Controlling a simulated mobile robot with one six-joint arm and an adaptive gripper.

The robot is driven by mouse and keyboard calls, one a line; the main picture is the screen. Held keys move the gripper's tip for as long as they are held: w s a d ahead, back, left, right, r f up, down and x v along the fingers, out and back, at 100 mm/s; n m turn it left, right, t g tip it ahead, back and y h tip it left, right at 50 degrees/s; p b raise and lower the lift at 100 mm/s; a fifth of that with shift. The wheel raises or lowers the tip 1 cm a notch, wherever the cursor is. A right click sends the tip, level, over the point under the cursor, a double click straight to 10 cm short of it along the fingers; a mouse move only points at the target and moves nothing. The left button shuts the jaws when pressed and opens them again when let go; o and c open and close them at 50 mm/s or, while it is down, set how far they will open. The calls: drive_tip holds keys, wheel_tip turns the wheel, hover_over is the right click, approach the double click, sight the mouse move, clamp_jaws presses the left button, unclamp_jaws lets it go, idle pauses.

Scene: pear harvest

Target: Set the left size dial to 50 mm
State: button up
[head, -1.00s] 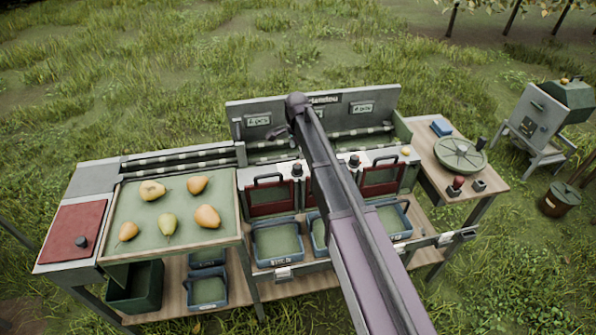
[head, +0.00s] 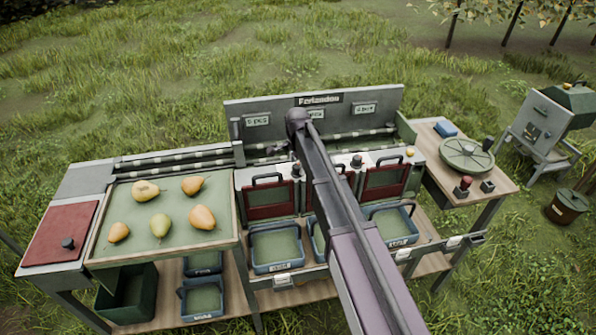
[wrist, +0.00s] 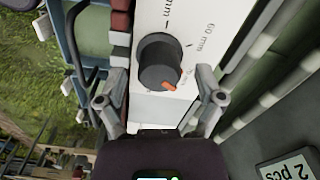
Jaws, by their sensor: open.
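The left size dial (head: 296,170) is a black knob on the white panel of the sorting bench, beside a red gate. In the wrist view a dark round dial (wrist: 158,62) sits on a white face. Its orange pointer aims down and right in the picture, beside a label that is partly unreadable. A "60 mm" label is printed to the right of it, and another label ending in "mm" is cut off above. My gripper (wrist: 161,76) is open, with one finger on each side of the dial's lower part; I cannot tell whether they touch it.
Another black dial (head: 356,161) stands to the right, partly beside my arm. Red gates (head: 268,199) and blue bins (head: 277,267) lie along the front. A tray (head: 176,256) with several pears is at left. The rear board (head: 285,103) stands behind the dials.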

drive_tip(key=shift+f, duration=0.3)
drive_tip(key=c, duration=1.1)
drive_tip(key=shift+c, duration=0.2)
